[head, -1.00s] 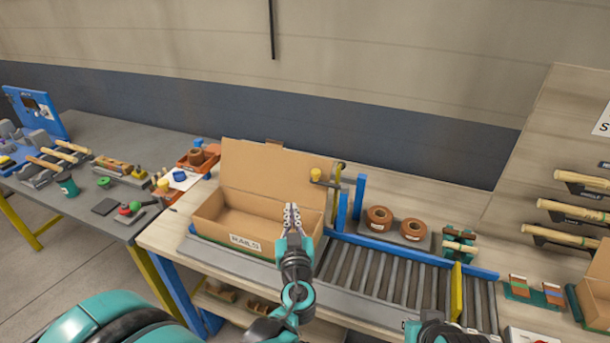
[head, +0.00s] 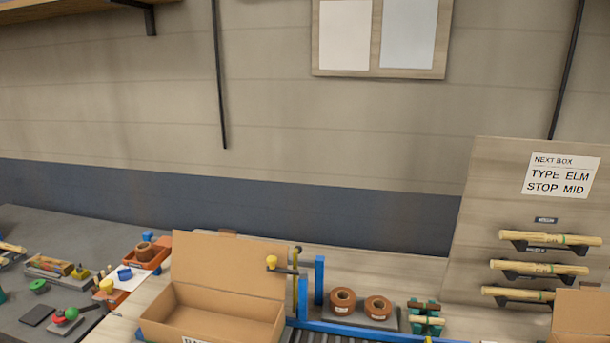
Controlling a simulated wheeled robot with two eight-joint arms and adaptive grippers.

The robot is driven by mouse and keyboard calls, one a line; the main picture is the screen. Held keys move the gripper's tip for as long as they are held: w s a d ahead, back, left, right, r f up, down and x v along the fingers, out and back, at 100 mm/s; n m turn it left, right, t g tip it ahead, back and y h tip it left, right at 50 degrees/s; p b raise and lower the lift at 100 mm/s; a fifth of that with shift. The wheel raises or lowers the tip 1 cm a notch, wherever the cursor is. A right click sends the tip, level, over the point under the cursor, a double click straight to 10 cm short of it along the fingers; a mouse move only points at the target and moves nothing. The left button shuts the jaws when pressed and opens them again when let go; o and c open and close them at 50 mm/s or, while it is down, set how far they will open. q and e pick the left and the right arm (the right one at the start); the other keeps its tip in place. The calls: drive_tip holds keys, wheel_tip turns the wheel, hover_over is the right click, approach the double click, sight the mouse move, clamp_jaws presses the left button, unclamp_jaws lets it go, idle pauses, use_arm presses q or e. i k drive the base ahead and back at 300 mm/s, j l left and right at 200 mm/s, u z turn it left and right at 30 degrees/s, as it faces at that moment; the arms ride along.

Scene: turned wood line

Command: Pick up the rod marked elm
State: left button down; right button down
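Several pale wooden rods rest on dark holders on the upright panel at the right of the head view. I see a top rod (head: 550,238), a middle rod (head: 539,268) and a lower rod (head: 517,293). Each has small markings, too small to read, so I cannot tell which is marked elm. A sign (head: 560,176) above them reads "NEXT BOX, TYPE ELM, STOP MID". Neither of my grippers is in view.
An open cardboard box (head: 212,314) stands on the bench at lower centre. Blue posts (head: 319,281), two brown rolls (head: 343,301) and a green fixture (head: 425,318) stand to its right. Another cardboard box (head: 580,318) partly hides the lower rod. A grey table with tools is at left.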

sight(498, 264)
drive_tip(key=z, duration=1.55)
drive_tip(key=i+l+u, duration=0.15)
drive_tip(key=l, duration=0.2)
drive_tip(key=i+l+u, duration=0.25)
drive_tip(key=i+l, duration=0.2)
drive_tip(key=l, duration=0.3)
drive_tip(key=i+l+u, duration=0.15)
drive_tip(key=l, duration=0.25)
